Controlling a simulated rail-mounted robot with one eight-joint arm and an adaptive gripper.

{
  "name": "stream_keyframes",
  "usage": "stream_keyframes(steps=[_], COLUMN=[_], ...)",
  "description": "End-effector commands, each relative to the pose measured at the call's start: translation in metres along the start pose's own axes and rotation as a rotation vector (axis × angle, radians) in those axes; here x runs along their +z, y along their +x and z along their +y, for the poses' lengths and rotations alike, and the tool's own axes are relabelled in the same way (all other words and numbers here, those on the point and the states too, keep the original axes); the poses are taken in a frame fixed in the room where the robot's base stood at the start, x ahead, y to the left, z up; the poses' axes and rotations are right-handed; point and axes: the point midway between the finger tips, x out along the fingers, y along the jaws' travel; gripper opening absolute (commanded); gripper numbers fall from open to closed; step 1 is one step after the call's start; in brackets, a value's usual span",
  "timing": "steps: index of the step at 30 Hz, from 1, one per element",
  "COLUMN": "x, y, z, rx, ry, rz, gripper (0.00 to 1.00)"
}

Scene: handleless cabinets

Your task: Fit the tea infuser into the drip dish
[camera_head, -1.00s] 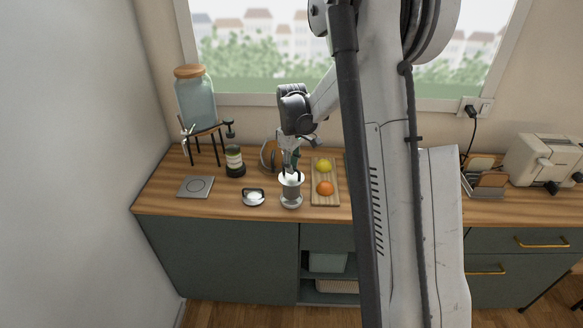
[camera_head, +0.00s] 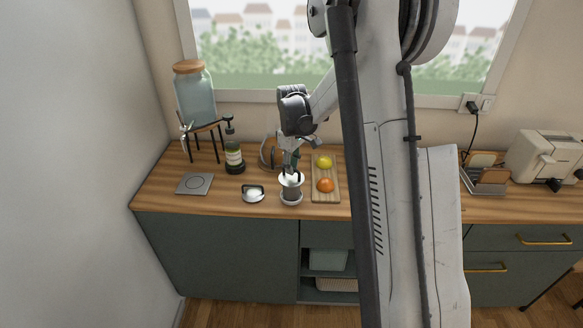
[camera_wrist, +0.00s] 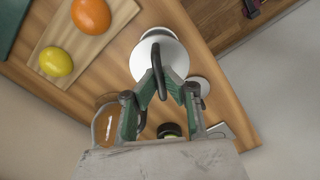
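The tea infuser (camera_head: 291,188) is a grey cylinder with a pale, wide top and a dark loop handle. In the wrist view its round white top (camera_wrist: 150,58) fills the area beyond my fingertips. My gripper (camera_head: 290,168) points down over it. In the wrist view my fingers (camera_wrist: 161,78) converge on both sides of the dark loop and appear shut on it. The drip dish (camera_head: 291,202) is a small pale round dish directly under the infuser, and its rim (camera_wrist: 156,31) shows past the infuser's top. The infuser looks upright; whether it is fully seated is hidden.
A white round piece with a dark handle (camera_head: 253,195) lies just left. A board (camera_head: 327,198) with a lemon and an orange is close on the right.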

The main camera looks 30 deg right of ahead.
Motion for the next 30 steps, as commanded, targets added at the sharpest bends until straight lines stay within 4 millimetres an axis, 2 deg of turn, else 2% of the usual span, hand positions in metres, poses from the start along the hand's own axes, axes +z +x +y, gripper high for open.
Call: stream_keyframes(steps=[5, 11, 12, 20, 26, 30], x=[0.0, 0.0, 0.0, 0.0, 0.0, 0.0], y=[0.005, 0.004, 0.004, 0.003, -0.018, -0.046], z=[0.0, 0.0, 0.0, 0.0, 0.0, 0.0], rx=[0.0, 0.0, 0.0, 0.0, 0.0, 0.0], ry=[0.0, 0.0, 0.0, 0.0, 0.0, 0.0], rz=[0.0, 0.0, 0.0, 0.0, 0.0, 0.0], gripper=[0.0, 0.26, 0.27, 0.27, 0.27, 0.27])
